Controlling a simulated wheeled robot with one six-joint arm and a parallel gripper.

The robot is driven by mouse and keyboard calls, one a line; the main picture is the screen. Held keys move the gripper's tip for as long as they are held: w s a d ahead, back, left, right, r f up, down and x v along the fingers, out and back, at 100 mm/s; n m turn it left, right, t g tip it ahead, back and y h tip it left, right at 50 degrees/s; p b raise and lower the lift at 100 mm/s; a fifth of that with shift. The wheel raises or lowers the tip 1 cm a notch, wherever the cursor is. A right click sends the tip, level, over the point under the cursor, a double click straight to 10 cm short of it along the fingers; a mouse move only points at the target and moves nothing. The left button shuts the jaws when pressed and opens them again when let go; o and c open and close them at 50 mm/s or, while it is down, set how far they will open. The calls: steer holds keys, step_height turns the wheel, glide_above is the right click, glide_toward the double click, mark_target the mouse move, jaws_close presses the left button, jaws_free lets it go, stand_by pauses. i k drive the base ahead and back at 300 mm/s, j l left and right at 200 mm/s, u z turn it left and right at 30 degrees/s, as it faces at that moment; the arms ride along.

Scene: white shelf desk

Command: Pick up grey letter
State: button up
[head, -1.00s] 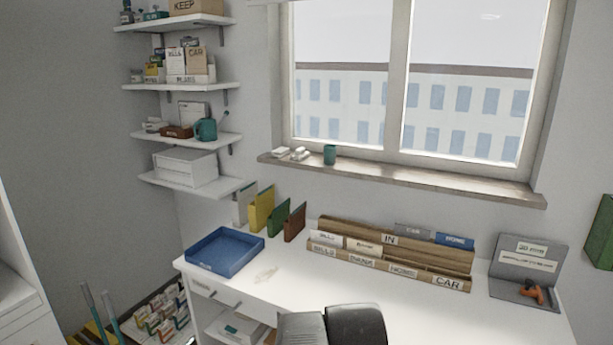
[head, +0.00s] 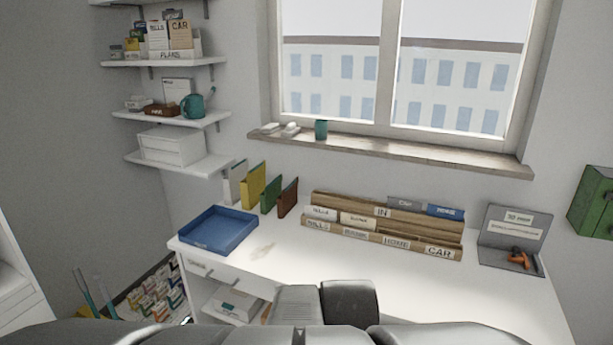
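Two cream letters, BILLS (head: 321,212) and another (head: 358,220), stand in the sorter's left part. My dark arm parts fill the bottom middle of the head view, in front of the desk. I cannot make out gripper fingers.
A blue tray (head: 250,237) sits on the desk's left, with several upright folders (head: 253,187) behind it. A grey board with an orange-handled item (head: 519,259) stands right. A green box (head: 592,203) hangs on the right wall. The white desktop (head: 385,272) before the sorter is clear.

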mark_target(405, 205)
steer(key=i+z, duration=0.25)
steer(key=i, duration=0.25)
steer(key=i+j+z, duration=0.15)
steer(key=i+z, duration=0.15)
steer(key=i, duration=0.2)
steer(key=i+j+z, duration=0.25)
steer(key=i, duration=0.2)
